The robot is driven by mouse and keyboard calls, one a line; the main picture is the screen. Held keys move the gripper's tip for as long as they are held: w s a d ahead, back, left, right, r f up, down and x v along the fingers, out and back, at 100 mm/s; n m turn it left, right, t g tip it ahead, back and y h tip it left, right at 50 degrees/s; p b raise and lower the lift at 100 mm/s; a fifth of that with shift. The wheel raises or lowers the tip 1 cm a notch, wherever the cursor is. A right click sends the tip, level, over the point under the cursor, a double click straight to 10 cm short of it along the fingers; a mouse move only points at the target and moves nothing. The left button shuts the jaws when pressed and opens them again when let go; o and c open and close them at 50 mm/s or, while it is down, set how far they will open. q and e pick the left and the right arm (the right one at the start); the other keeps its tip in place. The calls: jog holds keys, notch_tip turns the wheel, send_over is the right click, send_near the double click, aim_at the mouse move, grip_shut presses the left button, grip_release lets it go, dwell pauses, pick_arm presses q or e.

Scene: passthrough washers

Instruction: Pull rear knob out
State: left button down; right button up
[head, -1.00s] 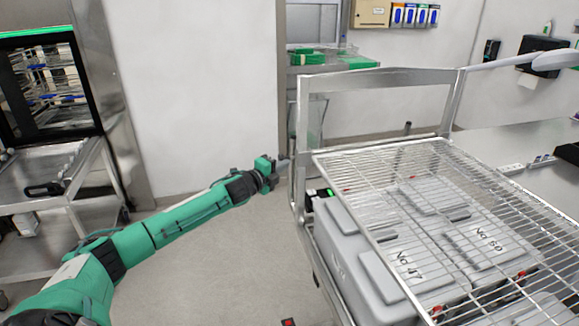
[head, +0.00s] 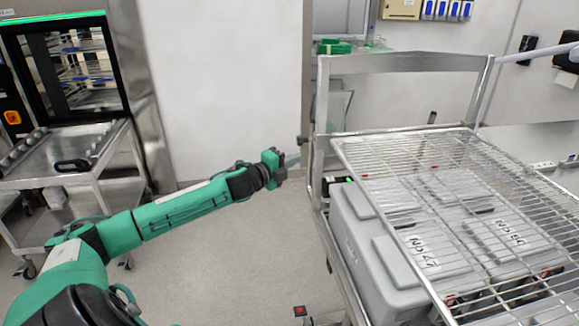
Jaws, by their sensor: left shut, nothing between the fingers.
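A small dark knob (head: 302,140) sticks out to the left from the metal post of the cart (head: 322,100), near the rear corner. My left gripper (head: 292,160) is just left of the post, a little below the knob. Its grey fingers are shut and point right, with nothing visible between them. The fingertips look close to the knob but apart from it. My right gripper is not in view.
The cart carries a wire rack (head: 440,155) over grey lidded boxes (head: 385,255). A steel trolley (head: 85,160) stands by a washer (head: 75,65) at left. Grey floor (head: 235,265) is clear between them.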

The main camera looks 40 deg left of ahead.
pick_arm(q)
jog(key=shift+s+a+f, duration=0.1)
jog(key=shift+s+a, duration=0.2)
jog(key=shift+s, duration=0.35)
